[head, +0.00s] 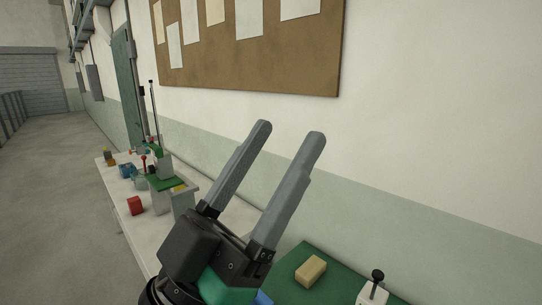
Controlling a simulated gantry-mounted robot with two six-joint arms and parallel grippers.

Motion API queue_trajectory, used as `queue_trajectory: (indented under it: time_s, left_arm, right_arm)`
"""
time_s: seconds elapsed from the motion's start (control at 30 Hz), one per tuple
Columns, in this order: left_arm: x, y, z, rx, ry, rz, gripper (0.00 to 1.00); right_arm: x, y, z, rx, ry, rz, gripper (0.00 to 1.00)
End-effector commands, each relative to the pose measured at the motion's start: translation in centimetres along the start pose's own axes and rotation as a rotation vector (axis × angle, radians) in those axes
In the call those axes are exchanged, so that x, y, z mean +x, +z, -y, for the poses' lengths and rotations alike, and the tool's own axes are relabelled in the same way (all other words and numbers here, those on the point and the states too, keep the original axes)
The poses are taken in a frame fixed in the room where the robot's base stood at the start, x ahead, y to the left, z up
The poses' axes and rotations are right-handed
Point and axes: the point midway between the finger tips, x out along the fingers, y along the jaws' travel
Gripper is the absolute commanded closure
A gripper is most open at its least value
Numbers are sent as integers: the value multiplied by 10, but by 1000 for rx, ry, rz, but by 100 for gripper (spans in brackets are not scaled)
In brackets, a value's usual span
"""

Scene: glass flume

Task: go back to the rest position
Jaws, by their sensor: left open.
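My left gripper (291,130) is large in the middle of the head view. Its two long grey fingers point up and stand apart, with nothing between them. It is raised in front of the wall, and its base hides part of the bench (149,226) behind it. My right gripper is not in view.
A tan block (311,270) lies on a green mat (290,262) at the lower right, next to a white device with a black knob (376,279). A red block (135,205) and several small items stand on the bench at left. A pinboard (250,50) hangs on the wall. The floor (50,200) at left is clear.

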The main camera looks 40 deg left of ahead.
Motion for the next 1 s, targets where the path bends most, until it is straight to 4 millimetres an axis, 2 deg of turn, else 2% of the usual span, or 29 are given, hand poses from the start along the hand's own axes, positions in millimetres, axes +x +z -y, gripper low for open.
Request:
queue_trajectory:
  time_s: [0.03, 0.1, 0.33, 0.47, 0.57, 1.0]
  left_arm:
    - [2, -10, -2, -13, -1, -24, 36]
    - [3, -15, -3, -20, -4, -35, 36]
    - [4, -15, -2, -18, -4, -32, 36]
    - [18, -28, -2, -17, -4, -31, 36]
    - [42, -52, -1, -17, -4, -31, 36]
    - [197, -203, 2, -16, -4, -30, 36]
  right_arm:
    - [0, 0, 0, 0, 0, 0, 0]
    - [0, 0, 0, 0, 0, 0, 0]
    - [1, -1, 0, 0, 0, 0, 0]
    - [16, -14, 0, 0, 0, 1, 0]
    - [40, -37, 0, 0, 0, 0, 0]
    - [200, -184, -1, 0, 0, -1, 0]
